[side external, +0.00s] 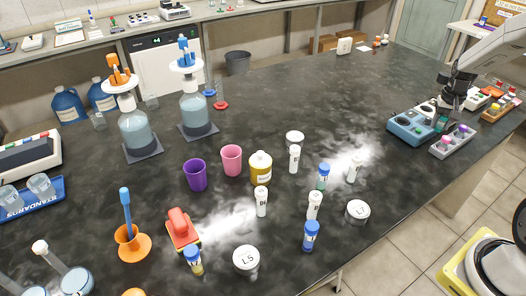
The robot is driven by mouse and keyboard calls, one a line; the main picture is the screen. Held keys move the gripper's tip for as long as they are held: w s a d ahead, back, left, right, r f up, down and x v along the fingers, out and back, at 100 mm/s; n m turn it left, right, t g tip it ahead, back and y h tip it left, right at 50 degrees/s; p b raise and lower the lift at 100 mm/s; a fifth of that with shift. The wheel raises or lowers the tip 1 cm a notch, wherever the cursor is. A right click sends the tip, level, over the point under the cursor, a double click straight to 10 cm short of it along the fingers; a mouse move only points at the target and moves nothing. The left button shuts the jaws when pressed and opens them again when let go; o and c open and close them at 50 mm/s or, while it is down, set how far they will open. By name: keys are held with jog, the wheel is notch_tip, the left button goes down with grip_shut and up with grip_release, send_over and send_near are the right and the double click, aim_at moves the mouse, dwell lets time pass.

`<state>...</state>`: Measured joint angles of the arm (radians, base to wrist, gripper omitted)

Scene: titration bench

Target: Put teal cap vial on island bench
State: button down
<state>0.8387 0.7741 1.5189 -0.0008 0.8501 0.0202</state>
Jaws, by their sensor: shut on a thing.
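My gripper (443,117) is at the right, low over the grey rack (437,151) near the bench's right edge. Its dark fingers are shut on a small vial with a teal part (440,124), mostly hidden by the fingers. I cannot tell whether this vial is clear of the rack. The black island bench (300,115) fills most of the view.
Blue-capped vials (311,230), white-capped vials (262,202), round white tubs (246,259) and purple and pink cups (195,175) crowd the front middle. A blue instrument (408,131) stands left of the rack. The bench's middle back is clear.

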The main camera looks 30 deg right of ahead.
aim_at(463, 156)
jog(key=s+d+m, duration=0.3)
jog(key=s+d, duration=0.6)
jog(key=d, duration=0.1)
jog(key=shift+w+a+f, duration=0.1)
jog(key=shift+w+f, duration=0.05)
jog(key=shift+f, duration=2.1)
jog(key=shift+w+a+f, duration=0.1)
jog(key=shift+f, duration=2.1)
jog(key=shift+f, duration=0.2)
jog(key=c, duration=0.6)
grip_release()
jog(key=shift+r, duration=0.1)
notch_tip(463, 156, up, 12)
jog(key=shift+r, duration=0.1)
jog(key=shift+w+a, duration=0.1)
